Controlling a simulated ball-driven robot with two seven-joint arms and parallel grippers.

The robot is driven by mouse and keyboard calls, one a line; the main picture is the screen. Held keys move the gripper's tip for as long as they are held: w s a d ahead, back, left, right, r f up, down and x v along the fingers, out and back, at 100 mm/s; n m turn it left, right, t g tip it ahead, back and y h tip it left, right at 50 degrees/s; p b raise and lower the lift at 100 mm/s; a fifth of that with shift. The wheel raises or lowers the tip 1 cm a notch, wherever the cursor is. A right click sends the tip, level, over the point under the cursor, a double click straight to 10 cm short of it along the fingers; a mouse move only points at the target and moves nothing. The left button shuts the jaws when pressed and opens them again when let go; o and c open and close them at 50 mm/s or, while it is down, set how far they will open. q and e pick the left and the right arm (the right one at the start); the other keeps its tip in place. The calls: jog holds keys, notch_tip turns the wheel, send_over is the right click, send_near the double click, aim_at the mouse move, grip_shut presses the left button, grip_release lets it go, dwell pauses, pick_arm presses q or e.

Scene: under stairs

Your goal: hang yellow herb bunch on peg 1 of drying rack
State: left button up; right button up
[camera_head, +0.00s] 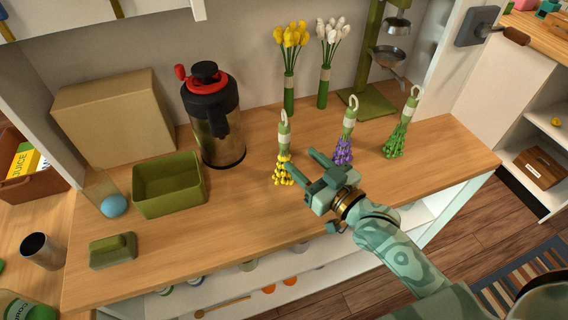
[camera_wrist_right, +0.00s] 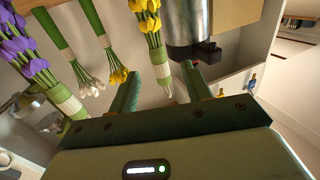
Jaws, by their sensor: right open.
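The yellow herb bunch (camera_head: 283,168) is on the wooden counter, yellow flowers toward the front edge and its pale hook toward the wall. My right gripper (camera_head: 301,162) is open and empty, its fingertips close to the right of the bunch's flowers. In the right wrist view, the bunch (camera_wrist_right: 152,38) appears between and beyond the two fingers (camera_wrist_right: 163,84). I cannot tell whether either finger touches it. I cannot make out a drying rack with pegs. My left gripper is not in view.
A purple bunch (camera_head: 344,148) is just beyond my right gripper, and a green bunch (camera_head: 397,137) is farther right. Yellow flowers (camera_head: 290,85) and white flowers (camera_head: 326,75) stand behind. A flask (camera_head: 214,120), a green bin (camera_head: 168,190) and a cardboard box (camera_head: 115,115) are left.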

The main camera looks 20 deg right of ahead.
aim_at(288, 146)
jog(key=x, duration=0.4)
jog(key=b+x, duration=0.1)
jog(key=x, duration=0.3)
jog(key=shift+w+d+f, duration=0.1)
jog(key=shift+w+f, duration=0.05)
jog(key=shift+f, duration=0.1)
jog(key=shift+r, duration=0.1)
grip_shut()
